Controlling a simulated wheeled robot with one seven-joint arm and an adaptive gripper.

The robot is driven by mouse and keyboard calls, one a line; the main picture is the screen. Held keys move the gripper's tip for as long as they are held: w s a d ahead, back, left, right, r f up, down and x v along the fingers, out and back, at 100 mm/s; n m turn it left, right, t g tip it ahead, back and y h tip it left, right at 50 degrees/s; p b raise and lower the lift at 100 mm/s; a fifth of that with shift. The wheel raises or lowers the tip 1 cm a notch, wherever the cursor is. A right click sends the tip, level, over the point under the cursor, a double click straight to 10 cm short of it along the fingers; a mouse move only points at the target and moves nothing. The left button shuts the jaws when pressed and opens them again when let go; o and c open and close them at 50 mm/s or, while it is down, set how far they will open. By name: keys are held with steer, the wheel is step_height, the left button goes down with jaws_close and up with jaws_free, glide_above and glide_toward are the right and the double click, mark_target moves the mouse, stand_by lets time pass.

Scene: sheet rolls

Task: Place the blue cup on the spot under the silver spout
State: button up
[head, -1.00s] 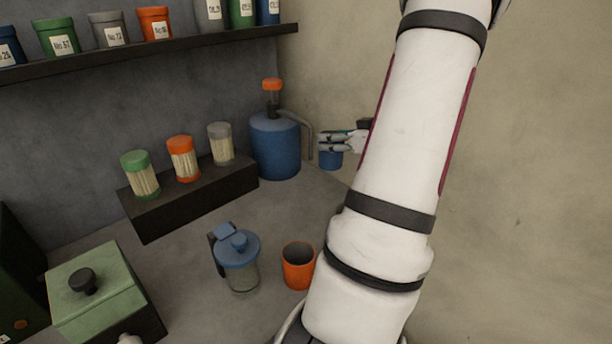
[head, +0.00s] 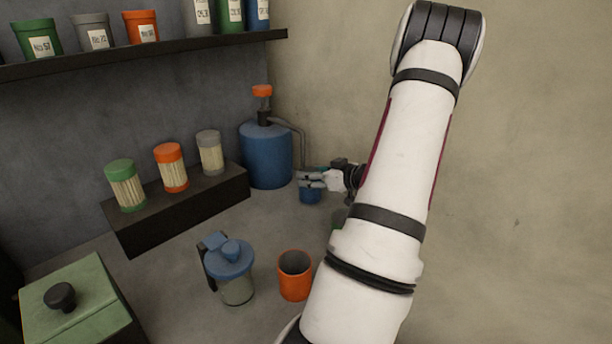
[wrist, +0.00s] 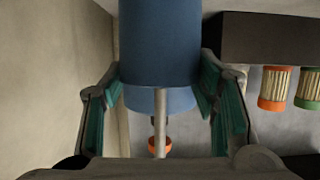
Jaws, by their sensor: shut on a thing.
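The blue cup (head: 310,196) is held upright by my gripper (head: 312,180), which is shut on it. In the wrist view the cup (wrist: 160,45) fills the top middle between the fingers (wrist: 165,95). The silver spout (head: 301,138) curves down from the blue jug (head: 265,160) with an orange cap. The cup is just below the spout's lower end in the head view. In the wrist view the spout (wrist: 160,125) lines up with the cup. The spot beneath is hidden, and I cannot tell whether the cup touches the counter.
An orange cup (head: 294,282) and a blue-lidded glass jar (head: 234,278) stand nearer on the counter. A dark ledge (head: 185,212) with several lidded jars is left of the jug. A green box (head: 85,305) is at front left. The wall is close on the right.

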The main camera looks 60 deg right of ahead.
mark_target(303, 170)
steer(key=w, duration=0.3)
steer(key=shift+d, duration=0.4)
steer(key=shift+f+b, duration=0.35)
steer(key=shift+f, duration=0.3)
steer(key=shift+s, duration=0.1)
steer(key=o, duration=1.8)
steer(key=shift+f, duration=0.1)
